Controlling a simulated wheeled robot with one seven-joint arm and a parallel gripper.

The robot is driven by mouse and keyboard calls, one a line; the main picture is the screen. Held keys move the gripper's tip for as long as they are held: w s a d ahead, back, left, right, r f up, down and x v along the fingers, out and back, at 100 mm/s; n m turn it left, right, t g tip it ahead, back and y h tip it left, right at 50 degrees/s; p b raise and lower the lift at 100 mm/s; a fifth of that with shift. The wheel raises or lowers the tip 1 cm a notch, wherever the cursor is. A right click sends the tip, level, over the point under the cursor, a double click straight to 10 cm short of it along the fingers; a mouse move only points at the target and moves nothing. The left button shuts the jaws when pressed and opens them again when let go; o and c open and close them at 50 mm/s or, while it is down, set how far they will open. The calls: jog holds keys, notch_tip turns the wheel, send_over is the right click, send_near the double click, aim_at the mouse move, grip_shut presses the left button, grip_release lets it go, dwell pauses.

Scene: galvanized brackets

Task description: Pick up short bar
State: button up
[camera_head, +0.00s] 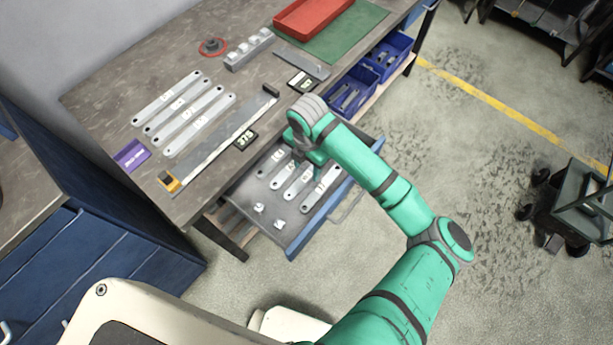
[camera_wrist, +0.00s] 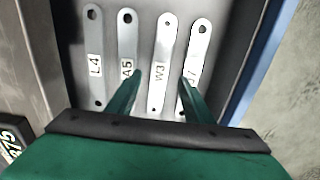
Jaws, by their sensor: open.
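Several flat galvanized bars with a hole at each end lie side by side in the open drawer (camera_head: 292,232). In the wrist view they read L4 (camera_wrist: 95,40), A5 (camera_wrist: 127,42), W3 (camera_wrist: 163,40) and a partly hidden label, perhaps J7 (camera_wrist: 197,45). They look close in length; I cannot tell which is the short bar. My gripper (camera_wrist: 160,74) is open and empty above the drawer, with its fingers either side of the W3 bar in the picture. The fingers overlap the A5 and rightmost bars. In the head view my gripper (camera_head: 303,160) hides part of the bars.
Longer bars (camera_head: 167,98) and a steel rule (camera_head: 222,140) lie on the bench (camera_head: 110,95). A number sign (camera_head: 245,139), grey block (camera_head: 249,48), red tray (camera_head: 312,12) and blue bins (camera_head: 353,92) are nearby. Two small white pieces (camera_head: 279,224) lie in the drawer's front.

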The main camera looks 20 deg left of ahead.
aim_at(307, 176)
notch_tip(307, 176, down, 4)
jog(key=shift+f, duration=0.1)
grip_shut()
jog(key=shift+r, duration=0.25)
jog(key=shift+r, duration=0.25)
notch_tip(307, 176, up, 2)
jog(key=shift+r, duration=0.1)
jog(key=s+d+r, duration=0.2)
jog(key=s+r, duration=0.8)
jog(key=s, duration=0.4)
jog(key=shift+d, duration=0.15)
